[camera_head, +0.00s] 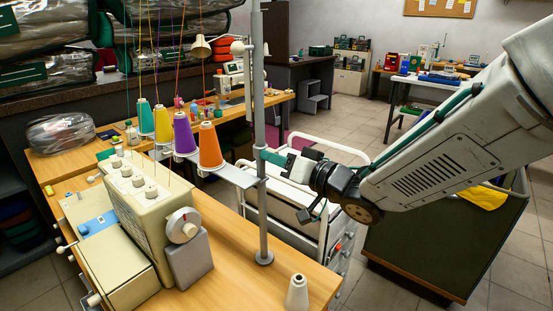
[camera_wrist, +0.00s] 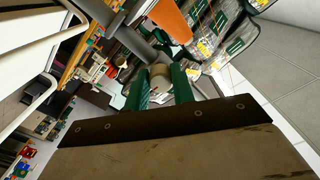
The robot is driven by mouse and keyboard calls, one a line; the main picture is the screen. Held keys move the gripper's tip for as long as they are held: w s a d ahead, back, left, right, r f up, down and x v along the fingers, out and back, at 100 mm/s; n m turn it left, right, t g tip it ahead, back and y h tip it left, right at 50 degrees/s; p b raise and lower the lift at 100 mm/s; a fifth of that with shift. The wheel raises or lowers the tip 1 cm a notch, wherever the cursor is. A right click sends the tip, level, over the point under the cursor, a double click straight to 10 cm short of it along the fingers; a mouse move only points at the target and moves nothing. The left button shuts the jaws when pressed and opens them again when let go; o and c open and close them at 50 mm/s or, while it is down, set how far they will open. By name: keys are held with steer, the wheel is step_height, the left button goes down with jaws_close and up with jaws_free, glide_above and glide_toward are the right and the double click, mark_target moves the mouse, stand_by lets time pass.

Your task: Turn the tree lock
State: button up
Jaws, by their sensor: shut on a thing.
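The tree lock (camera_wrist: 160,76) is a small pale knob on the grey thread-tree post (camera_head: 263,215), which stands upright on the wooden sewing table. My gripper (camera_head: 270,157) reaches in from the right at the height of the spool shelf. In the wrist view my gripper's green fingers (camera_wrist: 161,88) lie on either side of the knob and are shut on it. In the head view the knob is mostly hidden by the fingers and post, so its turn angle cannot be told.
Teal, yellow, purple and orange thread cones (camera_head: 210,146) stand on the shelf left of the post. A cream serger (camera_head: 140,205) and a white cone (camera_head: 297,291) are on the table (camera_head: 235,270). A white cart (camera_head: 290,190) is behind my gripper.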

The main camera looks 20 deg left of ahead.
steer(key=shift+r+m, duration=0.15)
steer(key=shift+m, duration=4.15)
steer(key=o, duration=1)
steer(key=shift+v, duration=3.9)
